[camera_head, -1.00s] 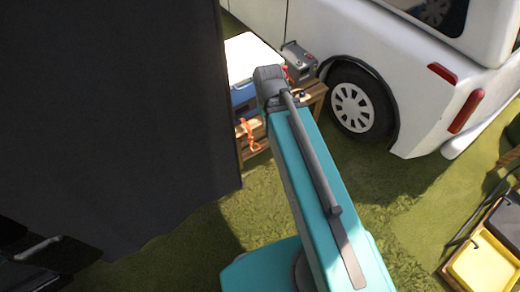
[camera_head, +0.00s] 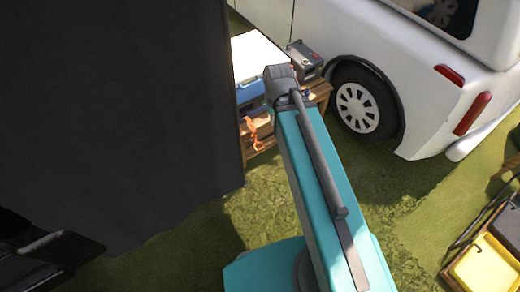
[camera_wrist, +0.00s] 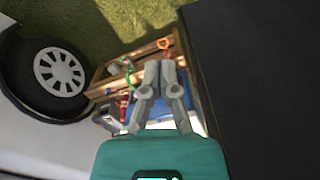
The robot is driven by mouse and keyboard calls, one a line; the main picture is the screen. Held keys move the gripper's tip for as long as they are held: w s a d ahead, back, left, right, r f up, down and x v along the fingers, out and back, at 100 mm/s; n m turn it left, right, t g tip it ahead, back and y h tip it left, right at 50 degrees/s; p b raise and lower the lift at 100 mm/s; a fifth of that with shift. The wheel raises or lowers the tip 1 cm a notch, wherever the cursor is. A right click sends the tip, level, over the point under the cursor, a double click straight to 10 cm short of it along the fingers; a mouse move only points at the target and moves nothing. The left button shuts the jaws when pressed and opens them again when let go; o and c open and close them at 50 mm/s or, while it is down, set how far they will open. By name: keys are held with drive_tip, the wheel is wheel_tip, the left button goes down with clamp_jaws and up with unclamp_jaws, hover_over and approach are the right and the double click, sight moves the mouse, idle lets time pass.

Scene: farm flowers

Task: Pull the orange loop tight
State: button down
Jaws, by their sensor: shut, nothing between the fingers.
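The orange loop (camera_head: 252,130) hangs at the front of a wooden crate stand beside the van in the head view. In the wrist view an orange loop (camera_wrist: 165,46) shows at the top of the wooden crate (camera_wrist: 135,56), just beyond my fingertips. My gripper (camera_wrist: 158,64) is shut and empty, with its fingers together over the crate. The loop looks apart from the fingers, but the depth between them is hard to judge. In the head view my gripper is hidden behind my arm.
A white van with a rear wheel (camera_head: 358,106) stands right of the crate. A blue box (camera_head: 248,92) and a grey device (camera_head: 304,60) sit by it. A large dark panel (camera_head: 120,110) blocks the left. A yellow tray (camera_head: 485,264) lies right; open grass is in front.

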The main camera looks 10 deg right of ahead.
drive_tip(key=c, duration=0.9)
unclamp_jaws()
drive_tip(key=shift+w+f, duration=0.15)
drive_tip(key=shift+f, duration=0.1)
drive_tip(key=shift+o, duration=1)
drive_tip(key=shift+w+f+b, duration=0.15)
drive_tip(key=shift+f+b, duration=0.15)
drive_tip(key=shift+b, duration=0.25)
drive_tip(key=w+f+m+b, duration=0.4)
drive_tip(key=w+f+b, duration=0.3)
drive_tip(key=f+b, duration=0.6)
drive_tip(key=w+d+f+m+t+b, duration=0.1)
drive_tip(key=w+f+m+b, duration=0.4)
drive_tip(key=f+b, duration=0.8)
drive_tip(key=w+d+f+m+b, duration=0.1)
drive_tip(key=w+f+m+b, duration=0.3)
drive_tip(key=w+f+b, duration=0.7)
drive_tip(key=shift+f+t+y+b, duration=0.4)
drive_tip(key=shift+f+b, duration=1.2)
drive_tip(key=shift+b, duration=0.15)
drive_tip(key=shift+a+f, duration=0.1)
drive_tip(key=f+b, duration=0.4)
drive_tip(key=w+f+b, duration=0.1)
drive_tip(key=f+b, duration=0.4)
drive_tip(key=w+a+f+b, duration=0.1)
drive_tip(key=f+b, duration=0.3)
drive_tip(key=shift+w+f, duration=0.1)
drive_tip(key=shift+f, duration=0.1)
